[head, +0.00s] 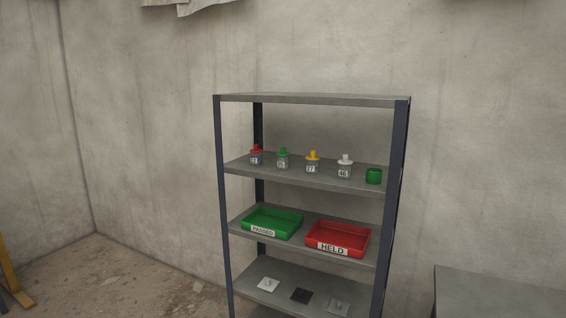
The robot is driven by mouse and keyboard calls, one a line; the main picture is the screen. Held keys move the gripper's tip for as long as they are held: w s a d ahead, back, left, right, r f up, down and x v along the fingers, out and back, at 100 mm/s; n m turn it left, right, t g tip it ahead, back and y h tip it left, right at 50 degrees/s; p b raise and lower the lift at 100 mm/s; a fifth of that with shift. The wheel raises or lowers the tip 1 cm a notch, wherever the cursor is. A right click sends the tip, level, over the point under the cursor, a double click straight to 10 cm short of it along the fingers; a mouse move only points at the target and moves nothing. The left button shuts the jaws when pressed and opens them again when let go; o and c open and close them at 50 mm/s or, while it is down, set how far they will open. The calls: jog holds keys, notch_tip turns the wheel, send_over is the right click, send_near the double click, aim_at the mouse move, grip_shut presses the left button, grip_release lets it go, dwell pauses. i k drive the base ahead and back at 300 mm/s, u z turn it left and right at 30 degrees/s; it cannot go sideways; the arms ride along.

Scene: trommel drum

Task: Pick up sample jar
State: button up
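Several small labelled sample jars stand upright in a row on the upper-middle shelf (240,167) of a metal rack. From left they are a jar with a red lid (256,154), one with a green lid (283,158), one with a yellow lid (312,162) and one with a white lid (345,167). Each lid has a knob on top. The white-lidded jar's label seems to read 46; the other labels are too small to read surely. My gripper is not in view.
A green cup (374,176) stands right of the jars. Below are a green PASSED tray (263,231) and a red HELD tray (331,250). The bottom shelf holds small flat squares (301,296). Rack posts (396,170) flank the shelves. A grey surface (500,290) is at lower right.

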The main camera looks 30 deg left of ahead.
aim_at(282, 162)
jog(key=z, duration=0.4)
jog(key=k, duration=0.9)
jog(key=u, duration=3.55)
jog(key=i, duration=0.1)
jog(key=z, duration=2.15)
jog(key=i, duration=0.95)
jog(key=u, duration=0.05)
